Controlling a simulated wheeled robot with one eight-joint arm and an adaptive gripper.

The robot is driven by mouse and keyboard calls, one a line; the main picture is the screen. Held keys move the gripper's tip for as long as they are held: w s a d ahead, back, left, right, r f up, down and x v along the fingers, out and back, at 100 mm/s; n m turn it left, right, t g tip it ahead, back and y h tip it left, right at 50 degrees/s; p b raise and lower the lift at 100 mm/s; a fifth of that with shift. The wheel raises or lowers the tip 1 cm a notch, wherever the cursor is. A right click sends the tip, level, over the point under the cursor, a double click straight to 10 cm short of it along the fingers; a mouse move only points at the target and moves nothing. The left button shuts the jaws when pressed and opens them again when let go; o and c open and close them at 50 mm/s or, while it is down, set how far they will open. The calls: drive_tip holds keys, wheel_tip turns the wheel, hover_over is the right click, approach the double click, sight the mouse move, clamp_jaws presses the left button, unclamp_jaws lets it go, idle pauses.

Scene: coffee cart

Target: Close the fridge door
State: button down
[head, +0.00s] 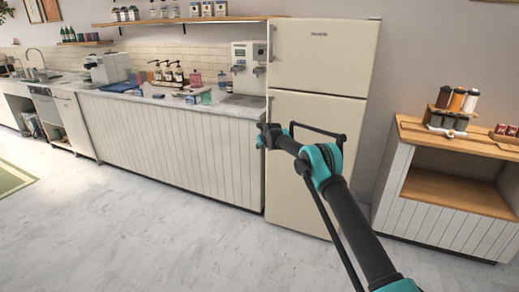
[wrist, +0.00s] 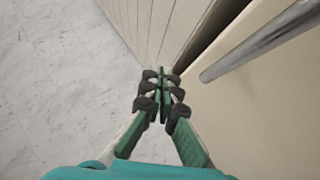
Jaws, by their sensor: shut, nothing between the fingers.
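The cream fridge (head: 322,55) has an upper door and a lower door (head: 300,195), with handles along the left edges. The upper door looks shut. Whether the lower door stands slightly ajar is hard to tell in the head view, as my arm covers part of it. The wrist view shows a broad cream door face (wrist: 265,115) with a grey bar handle (wrist: 255,45), and a dark gap (wrist: 207,38) beside its edge. My gripper (head: 264,136) is at the lower door's left edge. Its fingers (wrist: 160,95) are shut and empty, left of the handle; contact is unclear.
The white panelled counter (head: 170,140) adjoins the fridge on the left, with bottles and a dispenser (head: 248,66) on top. A wooden-topped cabinet (head: 450,205) stands to the right. The pale tiled floor (head: 130,230) in front is clear.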

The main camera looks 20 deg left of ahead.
drive_tip(key=s+r, duration=0.6)
drive_tip(key=s+d+r+n+h, duration=0.1)
drive_tip(key=s+d+r+n, duration=0.2)
drive_tip(key=d, duration=0.6)
drive_tip(key=s+d+r+n+h, duration=0.15)
drive_tip(key=d+r+n, duration=0.25)
drive_tip(key=d, duration=0.6)
drive_tip(key=s+d+r+n, duration=0.3)
drive_tip(key=s+d+n, duration=0.4)
drive_tip(key=s+d, duration=0.9)
drive_tip(key=s+d+f+n+g+h, duration=0.25)
drive_tip(key=s+d+n, duration=0.45)
drive_tip(key=s+d, duration=0.85)
drive_tip(key=s+d+f+n, duration=0.2)
drive_tip(key=s, duration=0.5)
drive_tip(key=s+d+f+n, duration=0.2)
drive_tip(key=s+f+n, duration=0.1)
drive_tip(key=s, duration=0.4)
drive_tip(key=s+d+f+n, duration=0.2)
drive_tip(key=s+f, duration=0.1)
drive_tip(key=s, duration=0.5)
drive_tip(key=shift+d+h, duration=0.3)
drive_tip(key=shift+d, duration=0.05)
